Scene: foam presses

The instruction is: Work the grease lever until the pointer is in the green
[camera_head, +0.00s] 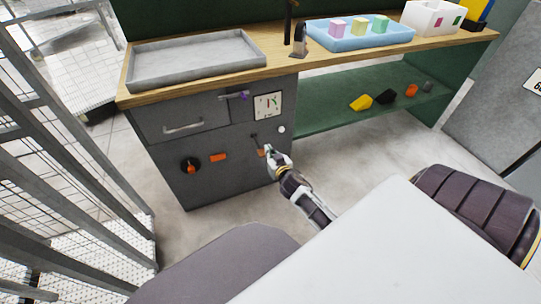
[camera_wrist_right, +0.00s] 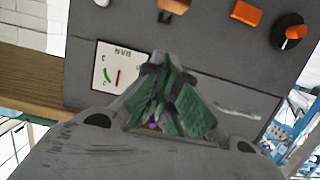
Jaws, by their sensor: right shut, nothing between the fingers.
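The grease lever (camera_head: 254,139) is a short dark stick with a brown end, low on the front of the grey cabinet. In the right wrist view its brown part (camera_wrist_right: 175,6) shows at the top edge, partly cut off. The white pressure gauge (camera_head: 268,106) sits above the lever; in the wrist view the gauge (camera_wrist_right: 118,66) appears turned over, with a thin red pointer beside a green arc, apparently apart from it. My right gripper (camera_head: 270,150) is shut and empty, close beside the lever. Its green-padded fingers (camera_wrist_right: 166,98) also show; contact cannot be told. My left gripper is out of view.
The cabinet front holds a drawer handle (camera_head: 183,128), a black-and-orange knob (camera_head: 190,165), an orange block (camera_head: 218,157), a white button (camera_head: 281,129) and a small purple piece (camera_head: 244,95). A grey tray (camera_head: 195,60) lies on the worktop. Mesh fencing stands at left.

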